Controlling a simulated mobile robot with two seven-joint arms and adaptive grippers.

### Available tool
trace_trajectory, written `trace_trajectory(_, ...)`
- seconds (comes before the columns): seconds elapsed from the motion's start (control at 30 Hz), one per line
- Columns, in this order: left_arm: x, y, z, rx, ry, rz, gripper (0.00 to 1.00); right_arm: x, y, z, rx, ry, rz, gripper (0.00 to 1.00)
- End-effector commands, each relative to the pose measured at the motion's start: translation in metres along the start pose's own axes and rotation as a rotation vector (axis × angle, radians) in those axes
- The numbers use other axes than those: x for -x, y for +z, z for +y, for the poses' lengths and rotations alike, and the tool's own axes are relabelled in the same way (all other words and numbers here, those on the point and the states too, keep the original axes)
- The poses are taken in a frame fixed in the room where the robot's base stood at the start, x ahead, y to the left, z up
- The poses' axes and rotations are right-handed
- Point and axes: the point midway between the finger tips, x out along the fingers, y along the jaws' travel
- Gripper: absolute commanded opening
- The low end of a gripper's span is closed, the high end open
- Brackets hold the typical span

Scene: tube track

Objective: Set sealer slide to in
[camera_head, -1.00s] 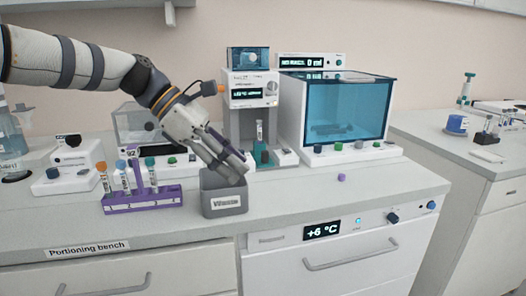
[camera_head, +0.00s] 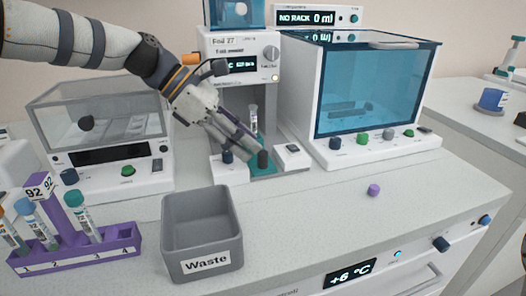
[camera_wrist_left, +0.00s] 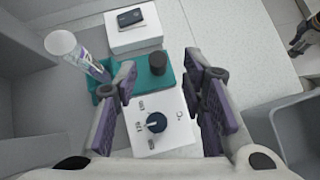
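The sealer (camera_head: 240,45) is a white upright machine with a lit display. Its teal slide (camera_head: 265,170) sticks out at the front; it also shows in the left wrist view (camera_wrist_left: 136,84). A clear tube (camera_wrist_left: 78,54) stands at the slide's inner end, and a dark knob (camera_wrist_left: 157,61) stands on its outer part. My left gripper (camera_head: 248,148) is at the slide, partly covering it. In the left wrist view my left gripper (camera_wrist_left: 160,78) is open, its fingers on either side of the knob with clear gaps. A dark claw at that view's upper right may be my right gripper (camera_wrist_left: 302,38).
A white block with a dial (camera_wrist_left: 156,122) and another with a dark button (camera_wrist_left: 135,35) flank the slide. The grey waste bin (camera_head: 203,235) and purple tube rack (camera_head: 110,247) stand nearer. A blue-windowed cabinet (camera_head: 322,145) is to the right. A purple cap (camera_head: 373,190) lies on the bench.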

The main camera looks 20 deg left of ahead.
Motion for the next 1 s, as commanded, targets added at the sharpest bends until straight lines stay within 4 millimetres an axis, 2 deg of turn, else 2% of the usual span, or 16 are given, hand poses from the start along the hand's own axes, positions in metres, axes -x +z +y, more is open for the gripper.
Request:
trace_trajectory(0.03, -0.016, -0.004, 0.000, 0.006, -0.009, 0.003, 0.38, -0.005, 0.003, 0.000, 0.000, 0.000, -0.015, 0.40)
trace_trajectory(0.2, -0.045, -0.003, 0.000, 0.003, -0.004, 0.002, 0.38, -0.010, 0.006, 0.000, 0.000, 0.001, -0.029, 0.40)
trace_trajectory(0.33, -0.052, -0.001, 0.000, 0.001, -0.001, 0.001, 0.38, -0.011, 0.007, 0.000, 0.000, 0.001, -0.032, 0.40)
trace_trajectory(0.57, -0.052, 0.000, 0.000, -0.001, 0.001, 0.000, 0.38, -0.010, 0.006, 0.000, 0.000, 0.001, -0.030, 0.40)
trace_trajectory(0.73, -0.052, 0.000, 0.000, -0.001, 0.001, 0.000, 0.01, -0.010, 0.006, 0.000, 0.000, 0.001, -0.030, 0.40)
trace_trajectory(1.0, -0.052, -0.003, 0.007, 0.002, 0.001, 0.002, 0.00, -0.013, 0.008, 0.000, 0.000, 0.001, -0.037, 0.40)
